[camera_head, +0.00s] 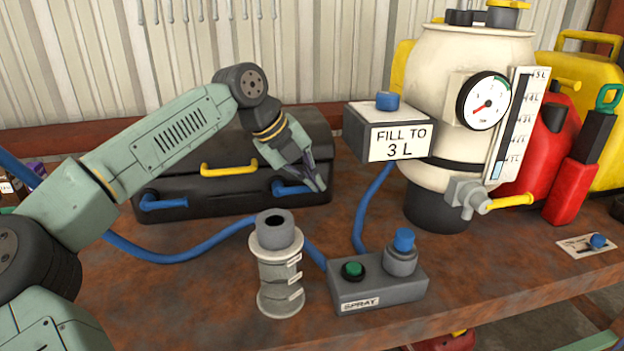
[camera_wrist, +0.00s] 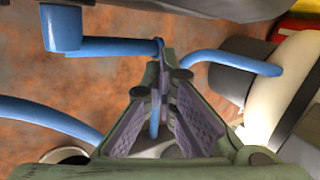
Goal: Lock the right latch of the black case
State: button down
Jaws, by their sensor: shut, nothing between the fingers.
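The black case (camera_head: 225,190) stands closed at the back of the bench, with a yellow handle (camera_head: 228,168) on its front. Its right latch (camera_head: 292,188) is a blue lever lying nearly level, pivot block to the left and free end to the right. My gripper (camera_head: 318,184) is shut and empty, in front of the case's right end by the lever's free end. In the wrist view the latch (camera_wrist: 110,46) runs right to my fingertips (camera_wrist: 160,62); I cannot tell whether they touch. The left latch (camera_head: 164,203) is also blue and nearly level.
A blue hose (camera_head: 368,210) rises right of my gripper to the grey box labelled "FILL TO 3 L" (camera_head: 390,145). A cream tank (camera_head: 455,75) stands right. A grey cylinder (camera_head: 278,265) and the spray box (camera_head: 375,290) stand in front. Bare bench lies front left.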

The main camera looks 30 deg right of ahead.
jog(key=v, duration=1.2)
jog(key=shift+f, duration=0.1)
